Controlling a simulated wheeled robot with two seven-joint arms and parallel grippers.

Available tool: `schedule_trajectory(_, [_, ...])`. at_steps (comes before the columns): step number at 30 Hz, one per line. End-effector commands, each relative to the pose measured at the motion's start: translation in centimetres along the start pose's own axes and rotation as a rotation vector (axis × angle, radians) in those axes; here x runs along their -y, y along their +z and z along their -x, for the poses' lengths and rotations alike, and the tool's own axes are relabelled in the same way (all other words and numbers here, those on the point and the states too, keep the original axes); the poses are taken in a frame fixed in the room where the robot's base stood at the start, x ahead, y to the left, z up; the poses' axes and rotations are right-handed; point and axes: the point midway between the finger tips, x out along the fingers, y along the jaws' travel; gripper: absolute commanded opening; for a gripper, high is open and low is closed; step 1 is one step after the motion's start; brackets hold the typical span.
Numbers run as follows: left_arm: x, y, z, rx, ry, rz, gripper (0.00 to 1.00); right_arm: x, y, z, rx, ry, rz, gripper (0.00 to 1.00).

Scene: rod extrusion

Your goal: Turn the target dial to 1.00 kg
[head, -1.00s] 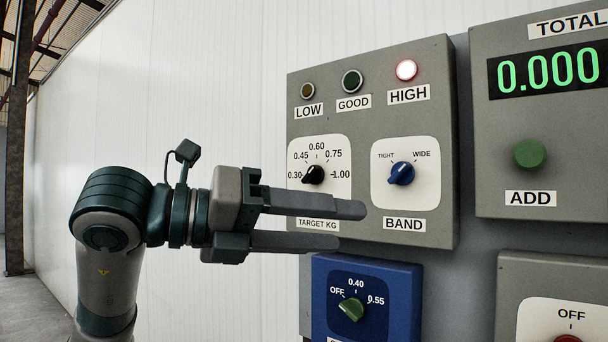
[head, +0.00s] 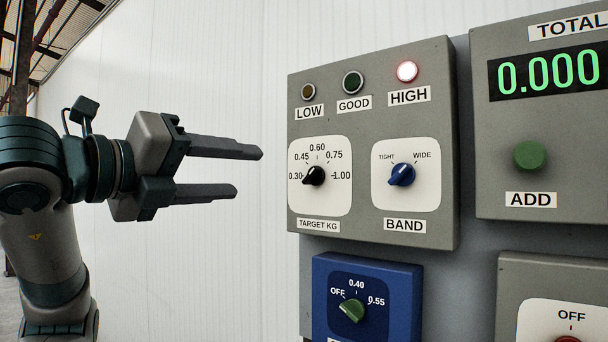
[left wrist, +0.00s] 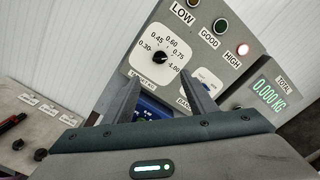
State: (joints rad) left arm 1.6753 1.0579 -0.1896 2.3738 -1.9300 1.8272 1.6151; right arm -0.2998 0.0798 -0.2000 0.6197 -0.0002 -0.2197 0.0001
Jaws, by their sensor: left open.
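The target dial (head: 314,175) is a black knob on a white plate labelled TARGET KG, with marks from 0.30 to 1.00. Which mark it points at is too small to tell. It also shows in the left wrist view (left wrist: 164,66), ahead of the fingers. My left gripper (head: 248,172) is open and empty, to the left of the dial plate in the head view and apart from it. Its two fingers extend toward the right. My right gripper is in neither view.
The blue BAND knob (head: 402,174) is right of the dial. The HIGH lamp (head: 407,71) is lit. The TOTAL display (head: 548,73) reads 0.000, above the green ADD button (head: 530,156). A blue box with a green knob (head: 352,310) sits below. White wall lies left.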

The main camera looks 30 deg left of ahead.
Motion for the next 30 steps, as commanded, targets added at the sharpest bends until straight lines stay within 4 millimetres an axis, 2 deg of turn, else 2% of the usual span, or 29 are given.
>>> schedule_trajectory(8, [0.1, 0.0, -2.7, -0.005, 0.003, -0.001, 0.52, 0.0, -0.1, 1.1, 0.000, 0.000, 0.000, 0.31])
schedule_trajectory(30, [0.1, 0.1, -15.0, -0.004, 0.002, 0.000, 0.52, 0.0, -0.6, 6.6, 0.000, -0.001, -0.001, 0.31])
